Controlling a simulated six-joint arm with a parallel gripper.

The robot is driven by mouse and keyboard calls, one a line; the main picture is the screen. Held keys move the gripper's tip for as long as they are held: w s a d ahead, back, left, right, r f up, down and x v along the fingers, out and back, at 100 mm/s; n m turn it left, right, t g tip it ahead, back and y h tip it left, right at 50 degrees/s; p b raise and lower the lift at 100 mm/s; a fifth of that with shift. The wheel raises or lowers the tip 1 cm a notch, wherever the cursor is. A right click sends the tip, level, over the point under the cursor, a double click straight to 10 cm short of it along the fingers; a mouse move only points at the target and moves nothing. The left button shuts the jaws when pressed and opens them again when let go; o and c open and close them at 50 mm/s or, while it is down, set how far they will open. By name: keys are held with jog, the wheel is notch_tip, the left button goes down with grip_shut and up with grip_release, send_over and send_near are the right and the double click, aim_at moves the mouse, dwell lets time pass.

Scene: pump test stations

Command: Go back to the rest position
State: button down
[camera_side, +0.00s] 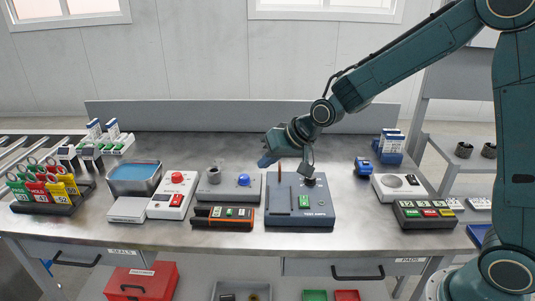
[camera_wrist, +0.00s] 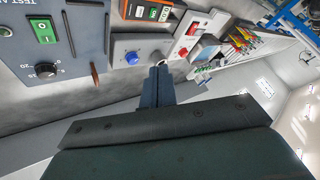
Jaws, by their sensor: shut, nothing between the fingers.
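The box has a green switch (camera_side: 304,201) and a black knob (camera_side: 310,182), part of which my gripper's body may hide in the side view.
A grey unit with a blue knob (camera_side: 243,180) stands left of the test box. A white panel with a red button (camera_side: 177,178), a blue-lined basin (camera_side: 133,171) and a tag rack (camera_side: 43,208) stand further left. A white panel (camera_side: 393,188) and a switch box (camera_side: 425,216) are right.

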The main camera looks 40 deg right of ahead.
jog(key=s+d+r+n+h, duration=0.1)
jog(key=s+d+r, duration=0.1)
jog(key=s+r, duration=0.4)
jog(key=s+d+r+n, duration=0.1)
jog(key=s+d+r, duration=0.15)
jog(key=s, duration=0.55)
jog(key=s+d+r+n+g+h, duration=0.1)
jog(key=s+r+g, duration=0.1)
jog(key=s, duration=1.4)
jog(key=shift+s+d, duration=0.35)
jog(key=shift+d, duration=0.05)
